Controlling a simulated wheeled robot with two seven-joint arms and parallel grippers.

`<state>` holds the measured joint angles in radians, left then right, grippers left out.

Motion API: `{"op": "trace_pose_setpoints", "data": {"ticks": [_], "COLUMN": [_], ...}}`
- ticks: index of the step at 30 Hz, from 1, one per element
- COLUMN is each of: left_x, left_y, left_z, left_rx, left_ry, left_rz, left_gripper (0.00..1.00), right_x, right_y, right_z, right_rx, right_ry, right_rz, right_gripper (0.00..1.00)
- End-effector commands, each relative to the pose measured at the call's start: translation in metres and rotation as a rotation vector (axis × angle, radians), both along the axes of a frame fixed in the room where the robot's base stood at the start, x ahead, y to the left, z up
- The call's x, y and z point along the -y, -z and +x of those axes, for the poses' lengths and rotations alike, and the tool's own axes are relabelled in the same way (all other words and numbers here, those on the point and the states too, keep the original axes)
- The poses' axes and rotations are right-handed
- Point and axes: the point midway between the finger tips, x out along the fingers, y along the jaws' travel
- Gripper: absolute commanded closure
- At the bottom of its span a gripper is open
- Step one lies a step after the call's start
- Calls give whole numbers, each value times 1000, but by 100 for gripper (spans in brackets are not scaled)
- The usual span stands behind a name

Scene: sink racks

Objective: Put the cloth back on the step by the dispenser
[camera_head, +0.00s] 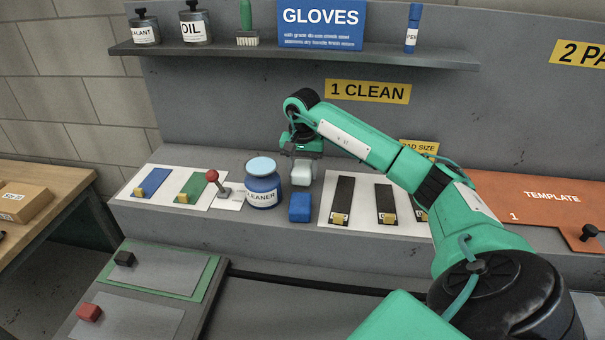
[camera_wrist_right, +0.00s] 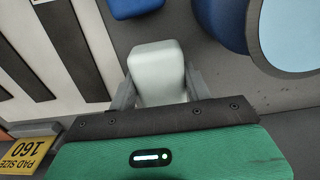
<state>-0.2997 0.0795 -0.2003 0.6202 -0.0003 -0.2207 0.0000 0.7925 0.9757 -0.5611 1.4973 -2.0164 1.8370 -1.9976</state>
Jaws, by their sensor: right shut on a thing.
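The cloth, a pale grey-white rounded block (camera_head: 302,172), is held between the fingers of my right gripper (camera_head: 303,160). It also shows in the right wrist view (camera_wrist_right: 158,72), with a finger on each side. The dispenser, a blue jar marked CLEANER (camera_head: 263,188) with a pale blue lid, stands on the step (camera_head: 290,228) just left of the gripper. In the right wrist view the jar (camera_wrist_right: 285,30) is at the upper right. Whether the cloth touches the step is hard to tell. My left gripper is not in view.
A blue block (camera_head: 300,207) lies on the step in front of the cloth. A white board with dark strips (camera_head: 366,208) lies to the right. A red-knobbed lever (camera_head: 217,185) stands left of the jar. An upper shelf (camera_head: 300,54) overhangs behind.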

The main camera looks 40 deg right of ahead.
Motion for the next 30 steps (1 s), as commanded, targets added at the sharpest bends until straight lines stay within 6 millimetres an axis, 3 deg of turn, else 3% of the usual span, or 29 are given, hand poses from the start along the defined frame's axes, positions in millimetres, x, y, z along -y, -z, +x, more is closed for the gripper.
{"op": "trace_pose_setpoints", "data": {"ticks": [4, 8, 19, 20, 23, 30], "left_x": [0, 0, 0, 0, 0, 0], "left_y": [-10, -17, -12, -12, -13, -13], "left_z": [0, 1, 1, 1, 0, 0], "left_rx": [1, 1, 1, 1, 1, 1], "left_ry": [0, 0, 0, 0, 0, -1], "left_rz": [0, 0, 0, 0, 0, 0], "left_gripper": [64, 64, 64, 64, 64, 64], "right_x": [-1, 2, 3, 3, 3, 3], "right_y": [20, 25, 31, 30, 29, 29], "right_z": [-1, 2, 2, 2, 2, 2], "right_rx": [-5, -1, 0, 0, -1, -1], "right_ry": [0, 0, 0, 0, 0, 0], "right_rz": [3, 2, 0, 0, 1, 1], "right_gripper": [72, 72, 72, 49, 29, 29]}}
